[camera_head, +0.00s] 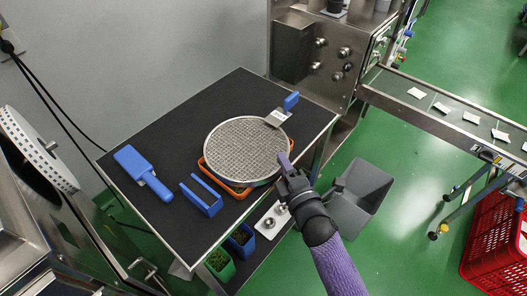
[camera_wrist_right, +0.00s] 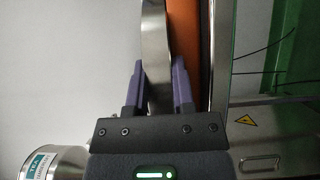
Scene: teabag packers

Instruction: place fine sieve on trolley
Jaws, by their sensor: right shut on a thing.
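The fine sieve (camera_head: 245,148), a round metal ring with a grey mesh, lies over an orange frame (camera_head: 237,188) on the black top of the trolley (camera_head: 190,118). Whether it rests on the frame or is just above it, I cannot tell. My right gripper (camera_head: 286,163) is at the sieve's right edge. In the right wrist view its purple fingers (camera_wrist_right: 158,85) are shut on the sieve's metal rim (camera_wrist_right: 154,42), one on each side. My left gripper is not in view.
A blue scoop (camera_head: 143,172) and a blue holder (camera_head: 201,196) lie left of the sieve. A blue-handled tool (camera_head: 290,102) is behind it. A grey bin (camera_head: 358,197) stands on the floor to the right. A conveyor (camera_head: 440,107) carries several teabags. Blue and green boxes sit on the lower shelf.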

